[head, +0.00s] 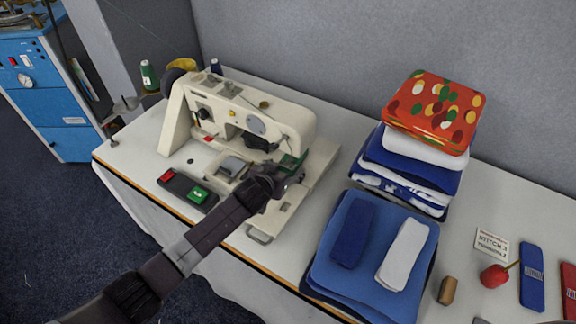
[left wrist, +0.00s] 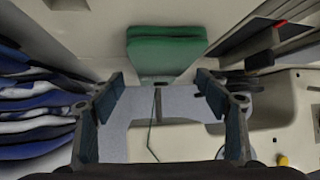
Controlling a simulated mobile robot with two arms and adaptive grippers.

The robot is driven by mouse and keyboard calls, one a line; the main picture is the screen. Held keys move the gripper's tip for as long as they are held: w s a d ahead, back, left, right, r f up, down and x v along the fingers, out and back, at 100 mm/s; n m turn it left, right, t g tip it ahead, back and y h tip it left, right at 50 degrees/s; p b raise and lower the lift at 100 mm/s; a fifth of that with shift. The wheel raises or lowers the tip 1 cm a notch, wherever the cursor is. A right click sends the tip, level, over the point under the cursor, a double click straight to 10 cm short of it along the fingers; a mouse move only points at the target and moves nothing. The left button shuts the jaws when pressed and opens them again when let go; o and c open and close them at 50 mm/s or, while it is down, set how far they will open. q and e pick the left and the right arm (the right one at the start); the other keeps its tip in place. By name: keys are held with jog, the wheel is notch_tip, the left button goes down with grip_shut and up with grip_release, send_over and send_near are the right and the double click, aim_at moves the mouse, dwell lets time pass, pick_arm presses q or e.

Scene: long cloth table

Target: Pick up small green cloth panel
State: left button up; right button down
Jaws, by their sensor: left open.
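The small green cloth panel (head: 292,162) lies on the bed of the white sewing machine, under the needle end of its arm. In the left wrist view the green panel (left wrist: 166,48) shows whole, just ahead of the fingertips and roughly centred between them. My left gripper (head: 284,184) reaches over the machine bed, close to the panel's near side. In the left wrist view the left gripper (left wrist: 160,84) is open, with nothing between its fingers. In the head view the gripper and machine arm hide part of the panel. My right gripper does not show.
The sewing machine (head: 226,105) stands close around the gripper. A black box with a green button (head: 197,194) is left of it. Folded blue cloths (head: 370,255) and a taller stack (head: 408,170) are to the right. A red pincushion (head: 494,276) lies farther right.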

pick_arm(q)
jog(key=shift+w+d+f, duration=0.15)
jog(key=shift+w+f, duration=0.2)
jog(key=c, duration=1.4)
jog(key=shift+r+p, duration=0.3)
